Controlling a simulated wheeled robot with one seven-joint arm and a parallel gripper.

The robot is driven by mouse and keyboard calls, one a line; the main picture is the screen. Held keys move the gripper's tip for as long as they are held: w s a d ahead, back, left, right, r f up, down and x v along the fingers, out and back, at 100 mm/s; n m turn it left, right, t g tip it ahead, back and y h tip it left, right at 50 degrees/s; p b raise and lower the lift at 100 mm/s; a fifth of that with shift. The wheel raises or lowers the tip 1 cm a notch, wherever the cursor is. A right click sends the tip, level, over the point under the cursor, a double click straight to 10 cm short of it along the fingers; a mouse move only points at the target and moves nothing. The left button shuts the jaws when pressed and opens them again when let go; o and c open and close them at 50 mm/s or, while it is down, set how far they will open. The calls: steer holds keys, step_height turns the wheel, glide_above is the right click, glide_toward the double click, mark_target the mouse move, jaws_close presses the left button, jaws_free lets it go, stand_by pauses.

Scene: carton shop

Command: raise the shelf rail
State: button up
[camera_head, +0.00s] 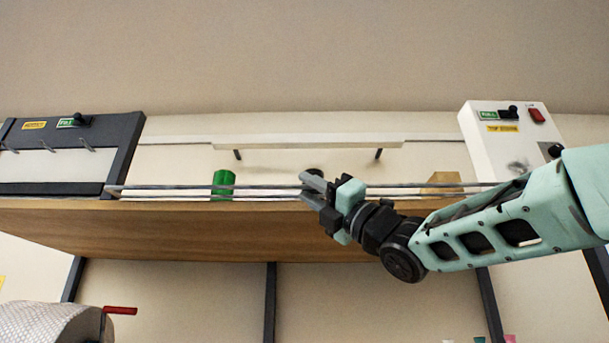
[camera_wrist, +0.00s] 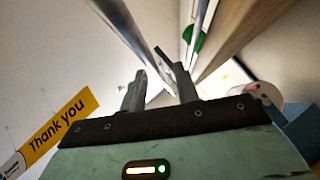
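The shelf rail (camera_head: 260,187) is a thin silver bar running along the front of the wooden shelf (camera_head: 180,228), with a second thin line close below it. My gripper (camera_head: 306,186) is at about the middle of the rail, its fingers one above the other. In the wrist view, a silver bar (camera_wrist: 124,27) runs down toward the space between my two fingers (camera_wrist: 150,68). The fingers stand apart, with a gap showing. Firm contact with the bar cannot be made out.
A green cylinder (camera_head: 223,184) and a tan block (camera_head: 444,182) stand behind the rail. A dark panel (camera_head: 68,150) is at the left and a white control box (camera_head: 507,150) at the right. A roll with a red handle (camera_head: 120,310) is at lower left.

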steer(key=shift+x, duration=1)
jaws_close()
